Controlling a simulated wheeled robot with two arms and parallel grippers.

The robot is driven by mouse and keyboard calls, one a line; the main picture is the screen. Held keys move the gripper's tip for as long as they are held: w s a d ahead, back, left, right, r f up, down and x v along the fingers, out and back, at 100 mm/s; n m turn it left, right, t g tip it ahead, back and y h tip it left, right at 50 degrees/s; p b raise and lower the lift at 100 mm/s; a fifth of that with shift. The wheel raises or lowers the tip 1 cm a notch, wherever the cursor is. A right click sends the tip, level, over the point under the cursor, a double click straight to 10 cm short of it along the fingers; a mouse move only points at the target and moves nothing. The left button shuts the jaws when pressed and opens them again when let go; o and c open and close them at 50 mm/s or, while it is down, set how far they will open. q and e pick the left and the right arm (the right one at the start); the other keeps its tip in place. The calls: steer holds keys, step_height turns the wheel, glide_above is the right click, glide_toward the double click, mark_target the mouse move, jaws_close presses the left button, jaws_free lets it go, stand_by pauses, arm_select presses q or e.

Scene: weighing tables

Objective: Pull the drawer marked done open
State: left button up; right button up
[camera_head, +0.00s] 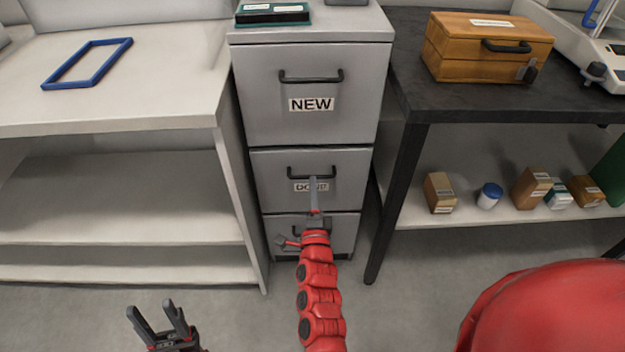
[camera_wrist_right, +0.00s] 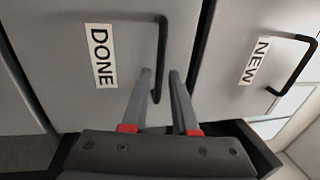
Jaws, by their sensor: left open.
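The grey cabinet has a middle drawer (camera_head: 264,181) with a label partly hidden by my right gripper. In the right wrist view the label on this drawer (camera_wrist_right: 55,30) reads DONE. Its front looks flush with the cabinet. Its dark bar handle (camera_head: 297,174) also shows in the right wrist view (camera_wrist_right: 162,45). My right gripper (camera_head: 314,182) is in front of this drawer. In the right wrist view its two fingers (camera_wrist_right: 159,72) are apart, with the handle's end between them and gaps visible. My left gripper (camera_head: 160,312) is open and empty, low in front of the left shelves.
The NEW drawer (camera_head: 265,105) is above, and a lower drawer (camera_head: 345,232) is partly behind my right arm. A pale bench (camera_head: 150,115) stands left. A dark table (camera_head: 440,100) stands right, holding a wooden box (camera_head: 470,70). Small boxes (camera_head: 440,195) stand on its lower shelf.

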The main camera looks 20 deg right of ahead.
steer(key=shift+x, duration=1.95)
jaws_close()
